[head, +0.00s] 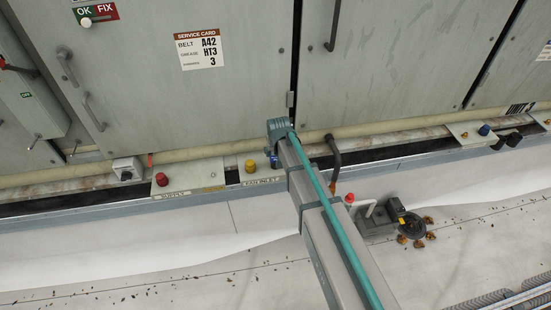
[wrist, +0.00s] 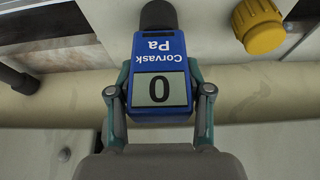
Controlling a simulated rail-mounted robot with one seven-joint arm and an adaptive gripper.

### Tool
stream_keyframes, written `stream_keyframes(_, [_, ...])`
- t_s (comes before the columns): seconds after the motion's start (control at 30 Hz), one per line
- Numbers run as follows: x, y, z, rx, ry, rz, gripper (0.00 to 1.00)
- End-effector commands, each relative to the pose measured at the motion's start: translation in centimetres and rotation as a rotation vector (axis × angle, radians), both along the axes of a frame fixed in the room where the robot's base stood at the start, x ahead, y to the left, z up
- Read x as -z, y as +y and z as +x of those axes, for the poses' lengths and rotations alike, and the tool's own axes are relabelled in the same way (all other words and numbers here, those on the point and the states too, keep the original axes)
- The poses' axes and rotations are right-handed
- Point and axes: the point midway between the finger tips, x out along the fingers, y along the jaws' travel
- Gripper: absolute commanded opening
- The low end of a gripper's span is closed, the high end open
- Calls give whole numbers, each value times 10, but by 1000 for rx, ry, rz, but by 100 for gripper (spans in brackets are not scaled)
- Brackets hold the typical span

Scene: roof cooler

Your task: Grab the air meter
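The air meter (wrist: 160,70) is a blue box marked "Corvask Pa", with a grey display reading 0. It appears upside down in the wrist view, with a dark round end (wrist: 158,15) at the top of the picture. My gripper (wrist: 159,82) has one finger on each side of it, and I see no gap between the fingers and its sides. In the head view only a small blue part of the meter (head: 274,161) shows by the end of my arm, near a label that seems to read "FAN INLET". My fingers are hidden there.
A yellow cap (wrist: 258,25) is close beside the meter. A red cap (head: 162,179) on the "SUPPLY" plate is farther left.

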Motion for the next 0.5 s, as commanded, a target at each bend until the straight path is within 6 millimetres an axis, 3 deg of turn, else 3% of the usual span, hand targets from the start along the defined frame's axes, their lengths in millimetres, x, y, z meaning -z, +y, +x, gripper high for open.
stream_keyframes(0.03, [0,0,0,0,0,0,28])
stream_keyframes(0.2, [-1,0,0,0,-1,0,4])
stream_keyframes(0.5, [-1,0,0,0,-1,0,4])
